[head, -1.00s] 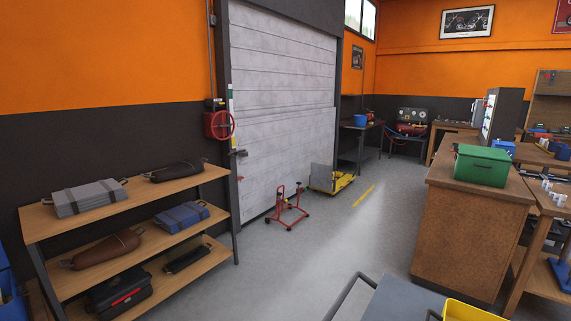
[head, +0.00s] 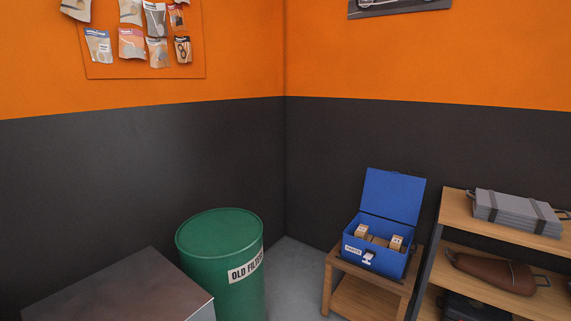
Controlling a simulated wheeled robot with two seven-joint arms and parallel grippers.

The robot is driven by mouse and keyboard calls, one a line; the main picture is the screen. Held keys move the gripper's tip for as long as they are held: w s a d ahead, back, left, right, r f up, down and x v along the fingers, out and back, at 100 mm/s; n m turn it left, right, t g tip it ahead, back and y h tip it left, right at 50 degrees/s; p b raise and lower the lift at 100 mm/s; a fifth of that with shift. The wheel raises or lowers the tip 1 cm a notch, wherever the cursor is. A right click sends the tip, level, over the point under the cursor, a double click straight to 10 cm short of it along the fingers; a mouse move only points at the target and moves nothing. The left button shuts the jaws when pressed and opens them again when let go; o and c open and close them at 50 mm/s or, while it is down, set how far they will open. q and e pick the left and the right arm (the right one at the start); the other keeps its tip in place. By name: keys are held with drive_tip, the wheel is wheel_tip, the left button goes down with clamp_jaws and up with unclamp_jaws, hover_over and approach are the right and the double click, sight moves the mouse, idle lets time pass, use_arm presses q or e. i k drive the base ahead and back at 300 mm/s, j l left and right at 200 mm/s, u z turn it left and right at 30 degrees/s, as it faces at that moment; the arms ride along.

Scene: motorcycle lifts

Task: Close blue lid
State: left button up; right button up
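The blue lid (head: 392,195) belongs to a blue metal box (head: 385,259) on a small wooden stand at the lower right of the head view. The lid stands open, raised upright at the back of the box, close to the dark wall. Inside the box are several small tan cartons (head: 396,243). A white label and a light latch show on the box's front. Neither of my grippers shows in the head view.
The small wooden stand (head: 352,300) is beside a wooden shelf unit (head: 500,216) holding a grey case and a brown bag. A green drum (head: 222,257) labelled "OLD FILTERS" and a dark metal cabinet (head: 117,290) stand to the left. Some grey floor is bare between drum and stand.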

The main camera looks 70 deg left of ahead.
sight(395, 196)
drive_tip(key=i+j+u, duration=0.1)
drive_tip(key=u, duration=0.3)
drive_tip(key=i+u, duration=0.25)
drive_tip(key=u, duration=0.15)
drive_tip(key=i+u, duration=0.2)
drive_tip(key=u, duration=0.2)
drive_tip(key=i+u, duration=0.2)
drive_tip(key=u, duration=0.2)
